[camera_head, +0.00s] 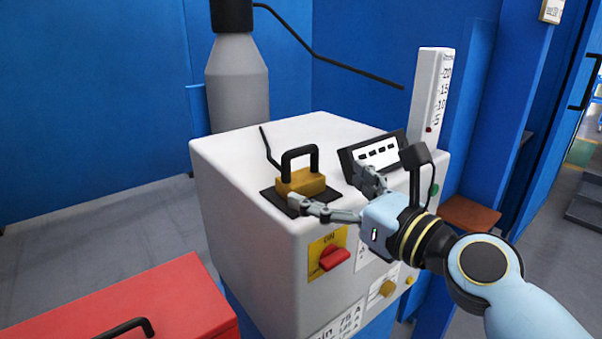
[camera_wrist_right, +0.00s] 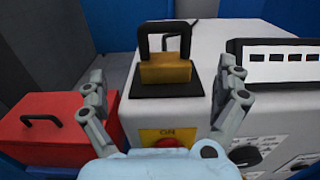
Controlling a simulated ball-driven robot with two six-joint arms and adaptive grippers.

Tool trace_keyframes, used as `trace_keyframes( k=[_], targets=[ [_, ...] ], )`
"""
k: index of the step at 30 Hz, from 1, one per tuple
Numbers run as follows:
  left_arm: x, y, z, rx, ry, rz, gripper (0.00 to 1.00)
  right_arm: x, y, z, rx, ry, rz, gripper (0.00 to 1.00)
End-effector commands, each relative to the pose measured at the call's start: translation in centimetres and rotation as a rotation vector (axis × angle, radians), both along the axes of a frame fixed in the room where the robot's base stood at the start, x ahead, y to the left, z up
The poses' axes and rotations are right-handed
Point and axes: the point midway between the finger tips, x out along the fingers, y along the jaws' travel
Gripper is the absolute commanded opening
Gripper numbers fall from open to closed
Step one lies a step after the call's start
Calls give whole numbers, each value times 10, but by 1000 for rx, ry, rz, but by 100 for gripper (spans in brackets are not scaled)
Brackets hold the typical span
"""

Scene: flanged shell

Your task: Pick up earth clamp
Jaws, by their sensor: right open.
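The earth clamp, a brass-coloured block with a black loop handle (camera_head: 301,182), sits on a dark square pad (camera_head: 270,196) on top of the white machine box (camera_head: 240,152). A thin dark rod or cable rises behind it. In the right wrist view the clamp (camera_wrist_right: 166,70) stands upright ahead, between the fingers in the picture. My right gripper (camera_head: 330,192) is open and empty. Its fingers reach toward the clamp from the right and front, and no grip on it shows. My left gripper is not in view.
A black-framed display panel (camera_head: 375,152) stands right of the clamp, near one right finger. A white scale post (camera_head: 432,90) rises behind it. A red switch (camera_head: 334,257) is on the front face. A red box (camera_head: 150,305) stands lower left. A grey cylinder (camera_head: 237,85) is behind.

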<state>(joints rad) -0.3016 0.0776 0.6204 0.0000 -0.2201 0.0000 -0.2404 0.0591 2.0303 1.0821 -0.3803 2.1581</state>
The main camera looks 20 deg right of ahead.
Motion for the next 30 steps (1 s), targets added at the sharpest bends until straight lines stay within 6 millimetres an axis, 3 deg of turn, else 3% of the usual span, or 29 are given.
trace_keyframes(
  k=[3, 10, 18, 26, 30],
  targets=[
    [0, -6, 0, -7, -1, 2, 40, 20, 6, 0, -1, -1, -2, 100],
    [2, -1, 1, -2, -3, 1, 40, 39, 12, 1, -4, 0, -1, 100],
    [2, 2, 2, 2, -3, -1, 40, 77, 22, 3, -4, 1, -1, 100],
    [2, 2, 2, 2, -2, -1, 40, 81, 23, 2, -6, 1, -1, 100],
    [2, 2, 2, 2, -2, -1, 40, 81, 23, 2, -7, 1, -1, 86]
  ],
)
